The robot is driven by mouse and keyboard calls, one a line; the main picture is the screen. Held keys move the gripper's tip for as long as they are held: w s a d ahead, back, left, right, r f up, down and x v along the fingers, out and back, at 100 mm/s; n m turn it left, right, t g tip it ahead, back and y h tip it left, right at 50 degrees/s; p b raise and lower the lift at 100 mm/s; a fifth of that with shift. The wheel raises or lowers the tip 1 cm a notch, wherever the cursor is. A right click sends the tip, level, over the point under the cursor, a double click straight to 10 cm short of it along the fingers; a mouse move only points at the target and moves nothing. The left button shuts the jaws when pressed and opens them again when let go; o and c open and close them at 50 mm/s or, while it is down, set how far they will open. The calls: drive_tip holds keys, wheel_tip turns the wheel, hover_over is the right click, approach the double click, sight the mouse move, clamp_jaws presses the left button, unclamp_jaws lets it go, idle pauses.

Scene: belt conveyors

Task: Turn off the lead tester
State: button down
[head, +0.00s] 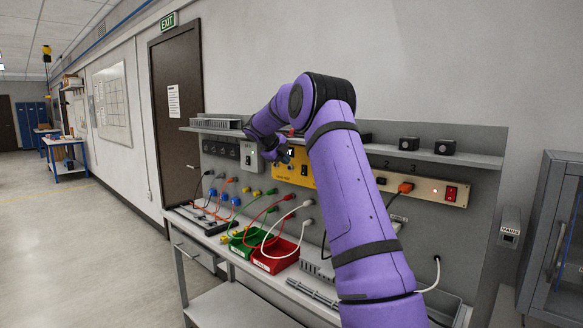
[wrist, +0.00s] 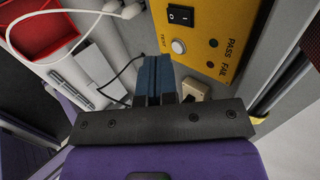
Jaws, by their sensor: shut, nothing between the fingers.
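The lead tester is a yellow box (head: 296,172) on the back panel of the bench, partly hidden behind my arm in the head view. In the wrist view its yellow face (wrist: 222,62) carries PASS and FAIL lettering, a black rocker switch (wrist: 180,16) and a pale round button (wrist: 178,47). I cannot tell which way the rocker is set. My gripper (head: 283,154) is in front of the panel near the tester's upper left. It is shut and empty. In the wrist view the closed fingertips (wrist: 156,58) appear just beside the round button, below the rocker; contact cannot be told.
A grey switch box (head: 250,156) sits left of the tester. A power strip (head: 425,188) with a lit red switch is at the right. Green (head: 245,243) and red bins (head: 275,256) and hanging leads occupy the bench. A shelf (head: 440,154) runs above.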

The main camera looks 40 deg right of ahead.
drive_tip(key=v, duration=0.3)
drive_tip(key=shift+a+r, duration=0.25)
drive_tip(key=shift+r, duration=0.1)
drive_tip(key=shift+s+a+f+h, duration=0.1)
drive_tip(key=shift+a+f+h, duration=0.25)
drive_tip(key=shift+f, duration=0.25)
drive_tip(key=shift+a+f+h, duration=0.25)
drive_tip(key=shift+f+h, duration=0.2)
drive_tip(key=shift+f, duration=0.15)
approach(302, 173)
wheel_tip(302, 173, down, 4)
drive_tip(key=d, duration=0.2)
drive_tip(key=shift+d, duration=1.9)
